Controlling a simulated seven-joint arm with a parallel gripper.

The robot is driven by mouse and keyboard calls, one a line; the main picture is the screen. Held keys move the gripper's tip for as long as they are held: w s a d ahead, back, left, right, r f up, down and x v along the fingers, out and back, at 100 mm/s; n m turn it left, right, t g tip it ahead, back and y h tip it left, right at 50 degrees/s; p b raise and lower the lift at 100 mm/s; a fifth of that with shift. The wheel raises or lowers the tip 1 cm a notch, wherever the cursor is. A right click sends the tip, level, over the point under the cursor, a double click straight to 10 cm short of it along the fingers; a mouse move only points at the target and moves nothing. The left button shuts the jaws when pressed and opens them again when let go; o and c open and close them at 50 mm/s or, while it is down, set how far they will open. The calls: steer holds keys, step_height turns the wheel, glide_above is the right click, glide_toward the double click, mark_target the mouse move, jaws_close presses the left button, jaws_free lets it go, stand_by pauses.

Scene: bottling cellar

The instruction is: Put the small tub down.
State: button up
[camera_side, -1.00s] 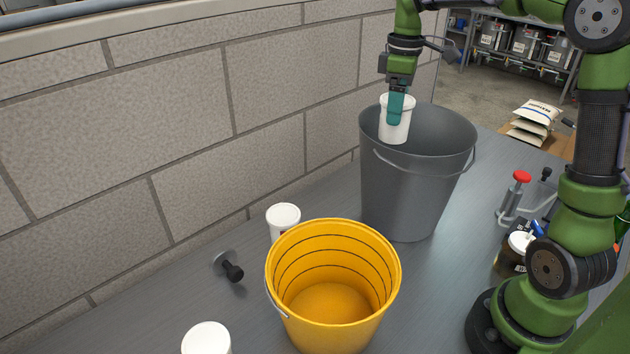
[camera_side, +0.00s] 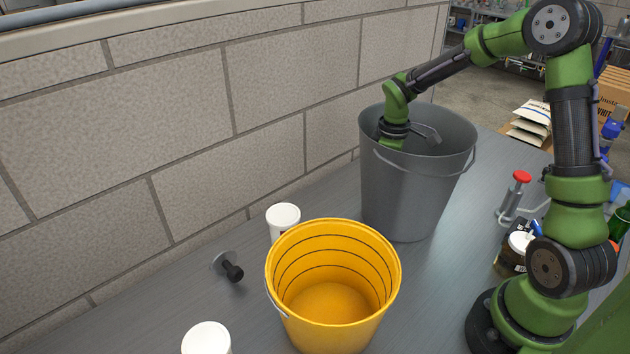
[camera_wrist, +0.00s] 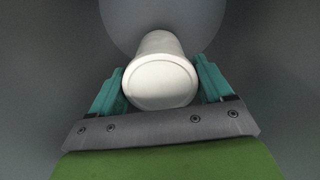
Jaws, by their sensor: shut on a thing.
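The small tub (camera_wrist: 160,80) is white with a round lid. It shows in the wrist view between the two teal fingers of my gripper (camera_wrist: 160,88), which is shut on it. In the side view my wrist reaches down into the grey bucket (camera_side: 412,195), and the bucket's wall hides the fingers and the tub. In the wrist view the bucket's grey inside surrounds the tub, and a lighter round area that looks like its floor lies beyond. I cannot tell whether the tub touches the floor.
A yellow bucket (camera_side: 385,295), empty inside, stands in front of the grey one. Two more white tubs stand on the bench, one behind the yellow bucket (camera_side: 283,217) and one at the front (camera_side: 206,340). A red-topped clamp (camera_side: 520,178) and a dark jar (camera_side: 510,258) are at the right.

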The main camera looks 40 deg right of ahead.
steer(key=shift+f, duration=1.05)
steer(key=o, duration=1)
steer(key=shift+f, duration=0.15)
step_height(320, 180, up, 12)
steer(key=shift+r, duration=0.2)
